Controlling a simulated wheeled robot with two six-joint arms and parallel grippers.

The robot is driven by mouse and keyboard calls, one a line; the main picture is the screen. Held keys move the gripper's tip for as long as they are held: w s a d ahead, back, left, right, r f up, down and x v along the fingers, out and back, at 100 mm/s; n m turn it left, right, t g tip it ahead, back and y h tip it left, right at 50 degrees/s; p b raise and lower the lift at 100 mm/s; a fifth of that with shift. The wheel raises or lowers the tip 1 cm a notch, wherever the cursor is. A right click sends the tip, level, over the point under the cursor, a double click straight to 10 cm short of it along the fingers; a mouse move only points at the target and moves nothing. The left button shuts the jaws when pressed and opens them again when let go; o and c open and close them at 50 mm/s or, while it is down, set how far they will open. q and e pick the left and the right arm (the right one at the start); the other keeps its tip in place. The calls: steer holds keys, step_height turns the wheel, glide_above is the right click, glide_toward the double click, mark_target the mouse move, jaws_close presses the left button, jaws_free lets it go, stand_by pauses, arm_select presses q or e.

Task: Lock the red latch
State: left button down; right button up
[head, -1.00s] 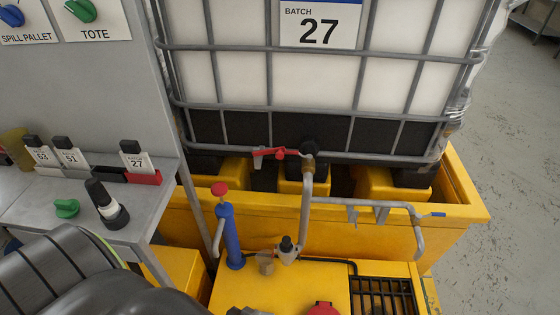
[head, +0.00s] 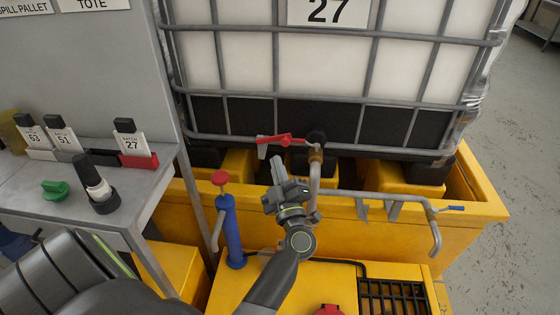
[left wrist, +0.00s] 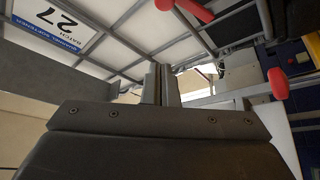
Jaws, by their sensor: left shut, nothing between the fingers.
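A red lever (head: 281,140) sits on the tote's outlet valve, at the front of the caged tote, and lies roughly level with a grey piece at its left end. I take it to be the red latch. My left gripper (head: 277,168) is below the lever, pointing up toward it and apart from it in the picture. Its fingers are closed together and empty. In the left wrist view the closed fingers (left wrist: 161,84) point toward the cage, with a red bar (left wrist: 194,10) above and to their right. My right gripper is not in view.
A blue pump with a red knob (head: 220,177) stands left of my left gripper. A grey pipe (head: 385,197) runs to the right along the yellow spill pallet (head: 470,225). A grey bench (head: 60,215) with batch tags is at left.

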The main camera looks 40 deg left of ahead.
mark_target(282, 143)
arm_select(q)
steer(key=p+x, duration=0.2)
steer(key=x, duration=0.7)
steer(key=w+d+f, duration=0.1)
steer(key=w+d+f+b, duration=0.1)
steer(key=f, duration=0.1)
steer(key=shift+d, duration=0.1)
steer(key=shift+w+d+f+m+t+h+p, duration=0.15)
steer(key=shift+f+m+t+h, duration=0.15)
steer(key=shift+m+t, duration=0.45)
steer(key=shift+s+d+f+m+t+h+p, duration=0.2)
steer(key=shift+f+m+t, duration=0.25)
steer(key=shift+m, duration=0.65)
steer(key=shift+w+f+m+t+h+p, duration=0.15)
steer(key=shift+f+m+t+h, duration=0.3)
steer(key=shift+m, duration=0.5)
steer(key=shift+r, duration=0.1)
steer(key=shift+r, duration=0.1)
